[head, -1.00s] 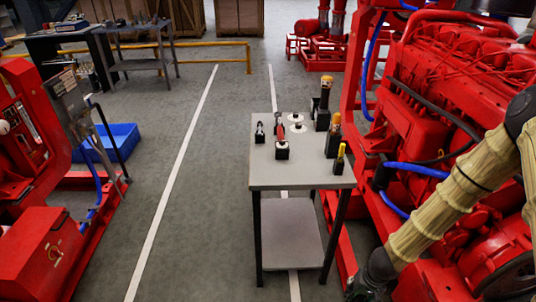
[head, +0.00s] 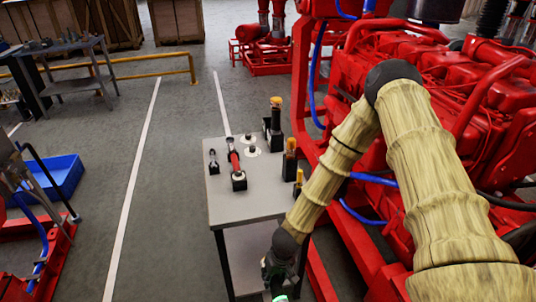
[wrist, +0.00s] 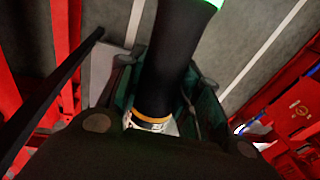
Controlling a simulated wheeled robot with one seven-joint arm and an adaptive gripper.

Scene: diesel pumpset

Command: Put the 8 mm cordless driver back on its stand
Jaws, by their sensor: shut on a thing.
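My gripper (head: 279,262) is low beside the front right corner of the grey table, below the level of its top. It is shut on a dark, thick, rounded tool, which I take to be the cordless driver (wrist: 172,65). In the wrist view the driver stands between the fingers, with a bright green end and an orange ring near the palm. In the head view only its green tip (head: 280,298) shows at the bottom edge. Several tool holders stand on the table top; I cannot tell which is the driver's stand.
The red engine (head: 400,130) stands close on the right. The table top's front left is bare.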

